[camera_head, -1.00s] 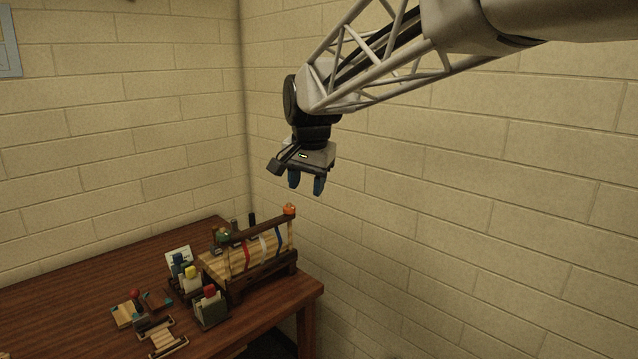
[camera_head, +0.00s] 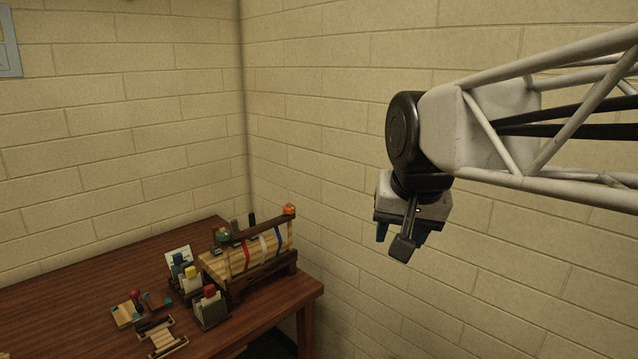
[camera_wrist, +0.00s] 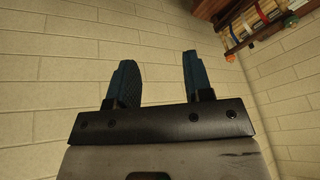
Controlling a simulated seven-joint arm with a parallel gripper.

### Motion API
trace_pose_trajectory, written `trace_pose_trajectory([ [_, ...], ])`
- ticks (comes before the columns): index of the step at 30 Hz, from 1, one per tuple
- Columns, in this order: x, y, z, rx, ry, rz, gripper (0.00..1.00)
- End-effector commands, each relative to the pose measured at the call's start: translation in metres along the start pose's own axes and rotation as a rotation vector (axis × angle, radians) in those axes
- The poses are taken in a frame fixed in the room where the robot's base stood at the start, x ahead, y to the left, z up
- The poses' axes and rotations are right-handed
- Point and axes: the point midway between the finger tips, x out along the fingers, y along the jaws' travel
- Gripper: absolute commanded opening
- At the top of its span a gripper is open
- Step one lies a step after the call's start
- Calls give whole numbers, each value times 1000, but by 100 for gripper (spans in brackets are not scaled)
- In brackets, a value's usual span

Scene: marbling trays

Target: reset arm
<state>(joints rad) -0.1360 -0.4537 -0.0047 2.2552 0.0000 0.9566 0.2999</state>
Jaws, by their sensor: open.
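My gripper (camera_head: 402,236) hangs in the air in front of the right wall, well to the right of the table and above its height. In the wrist view its two blue fingers (camera_wrist: 157,80) stand apart with nothing between them, only wall behind. In the head view the wrist's dark camera piece partly covers the fingers.
A brown table (camera_head: 70,292) stands in the corner at lower left. A wooden rack (camera_head: 255,262) with coloured strips sits near its right edge, beside bottles in small holders (camera_head: 208,308) and a red-knobbed stamp (camera_head: 136,296). Space around my gripper is clear; the block wall (camera_head: 340,130) is behind.

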Motion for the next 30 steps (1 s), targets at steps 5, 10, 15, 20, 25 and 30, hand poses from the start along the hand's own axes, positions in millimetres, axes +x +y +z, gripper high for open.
trace_pose_trajectory([
  [5,-6,25,35,-38,29,6,47],
  [10,-7,45,69,-78,55,14,47],
  [15,-6,62,98,-114,76,23,47],
  [20,-4,70,115,-135,88,29,47],
  [25,-2,77,129,-152,98,34,47],
  [30,-1,82,139,-166,106,38,47],
])
